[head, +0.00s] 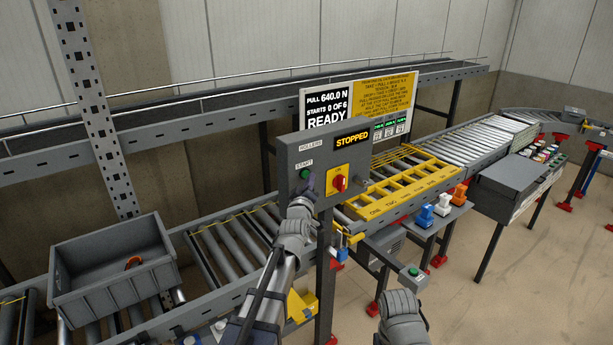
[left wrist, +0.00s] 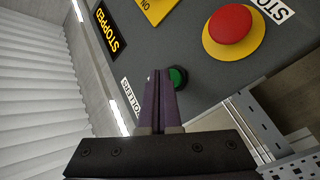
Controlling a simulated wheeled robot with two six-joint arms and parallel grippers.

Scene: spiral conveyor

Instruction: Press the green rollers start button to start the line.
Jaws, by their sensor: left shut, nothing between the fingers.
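The green rollers start button (head: 305,173) is on the grey control panel (head: 290,150), under the labels ROLLERS and START. It also shows in the left wrist view (left wrist: 178,76). My left gripper (head: 309,183) is in front of the panel by the button. In the left wrist view its dark fingers (left wrist: 160,85) are shut and empty, with their tips beside the button and partly overlapping it. I cannot tell whether they touch it. The panel display (head: 352,140) reads STOPPED. Part of my right arm shows at the bottom; its fingers do not show.
A red control on a yellow plate (head: 340,183) sits just right of the button; a red button (left wrist: 231,24) shows in the left wrist view. The sign (head: 328,108) reads READY, STARTS 0 OF 6. A grey bin (head: 110,290) stands on the roller conveyor (head: 235,245) at left.

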